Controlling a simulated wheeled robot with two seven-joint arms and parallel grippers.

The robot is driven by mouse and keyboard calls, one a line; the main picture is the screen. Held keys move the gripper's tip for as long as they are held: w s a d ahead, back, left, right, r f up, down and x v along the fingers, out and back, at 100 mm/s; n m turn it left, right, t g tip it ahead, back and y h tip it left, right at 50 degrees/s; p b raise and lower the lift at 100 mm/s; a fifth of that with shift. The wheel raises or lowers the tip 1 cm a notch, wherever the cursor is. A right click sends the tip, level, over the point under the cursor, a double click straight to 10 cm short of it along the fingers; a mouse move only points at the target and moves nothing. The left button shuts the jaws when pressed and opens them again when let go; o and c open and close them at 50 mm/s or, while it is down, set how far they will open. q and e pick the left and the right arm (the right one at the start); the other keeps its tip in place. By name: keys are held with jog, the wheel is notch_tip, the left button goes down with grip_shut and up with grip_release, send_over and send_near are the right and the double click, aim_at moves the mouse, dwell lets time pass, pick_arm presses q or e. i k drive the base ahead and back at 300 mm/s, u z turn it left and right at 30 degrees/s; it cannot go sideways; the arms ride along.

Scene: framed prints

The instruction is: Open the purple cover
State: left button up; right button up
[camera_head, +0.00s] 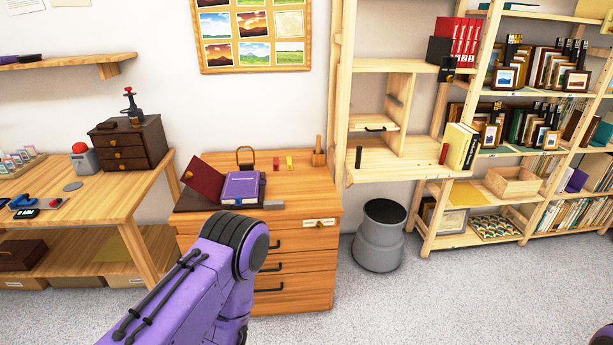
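A purple cover (241,186), looking like a closed book face with faint lettering, lies on top of the wooden drawer cabinet (310,188). A dark red panel (203,177) stands tilted up at its left, above a dark base (192,201). My purple left arm rises from the bottom of the view, and its dark joint is just in front of the cabinet, overlapping the area below the cover. Neither gripper's fingers can be made out.
A brass-coloured padlock shape (245,157) and small red and yellow blocks stand behind. A grey bin (380,236) stands on the floor right of the cabinet. A workbench (110,192) is left, shelves (487,188) right.

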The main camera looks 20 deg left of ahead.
aim_at(244, 184)
jog(key=z, duration=0.1)
jog(key=i, duration=0.85)
jog(key=u, duration=1)
jog(key=i, duration=0.55)
jog(key=u, duration=0.1)
jog(key=k, duration=0.65)
jog(key=z, duration=0.75)
jog(key=i, duration=1.2)
jog(key=u, duration=0.95)
